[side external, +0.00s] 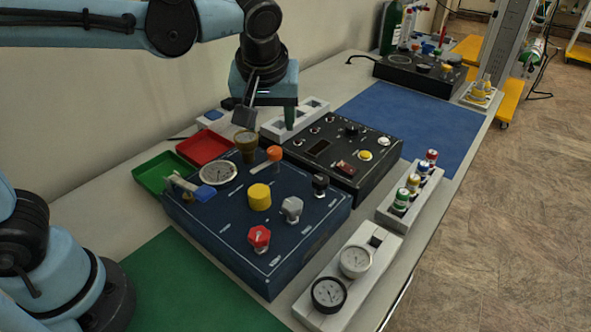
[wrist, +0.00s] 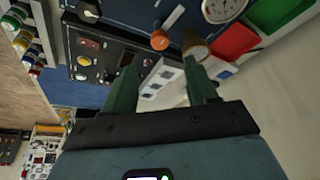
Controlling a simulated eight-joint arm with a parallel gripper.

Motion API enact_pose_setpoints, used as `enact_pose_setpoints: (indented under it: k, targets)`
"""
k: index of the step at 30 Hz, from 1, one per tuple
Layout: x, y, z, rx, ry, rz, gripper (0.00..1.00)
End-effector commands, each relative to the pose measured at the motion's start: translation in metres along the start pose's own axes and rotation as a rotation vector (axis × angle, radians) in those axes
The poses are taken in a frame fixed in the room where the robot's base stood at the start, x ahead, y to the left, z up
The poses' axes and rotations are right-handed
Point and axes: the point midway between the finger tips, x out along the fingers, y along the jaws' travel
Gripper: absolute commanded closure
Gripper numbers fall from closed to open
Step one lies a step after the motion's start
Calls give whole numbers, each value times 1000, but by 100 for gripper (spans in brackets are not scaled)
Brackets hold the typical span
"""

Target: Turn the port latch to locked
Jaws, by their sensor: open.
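The dark blue panel (side external: 225,232) lies on the bench. Near its back edge is an orange-tipped lever (side external: 274,154), the likely latch, beside a brass fitting (side external: 246,147). I cannot read whether it points to locked. My gripper (side external: 268,114) is above the back edge of the panel, fingers pointing down, apart and empty. In the wrist view, the gripper (wrist: 160,75) shows two spread green fingers, with the orange tip (wrist: 160,40) beyond the gap between them. The brass fitting (wrist: 196,52) appears by the right fingertip. Nothing is visibly touched.
A round gauge (side external: 218,172), a yellow knob (side external: 259,197), a grey knob (side external: 292,209) and a red knob (side external: 259,238) stand on the panel. A black control box (side external: 340,160) adjoins behind it. A red tray (side external: 206,147) and green tray (side external: 160,173) lie left.

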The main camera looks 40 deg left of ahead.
Motion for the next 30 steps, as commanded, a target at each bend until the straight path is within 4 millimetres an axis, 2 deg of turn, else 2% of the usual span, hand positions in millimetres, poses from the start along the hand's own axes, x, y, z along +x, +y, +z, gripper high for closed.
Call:
enact_pose_setpoints:
  k: [9, 15, 21, 30]
  targets:
    - [53, 0, 0, -1, 0, 0, 43]
    - [79, 0, -1, 0, 0, 1, 43]
    - [93, 0, 0, 1, 0, 1, 43]
    - [96, 0, 0, 1, 0, 1, 43]
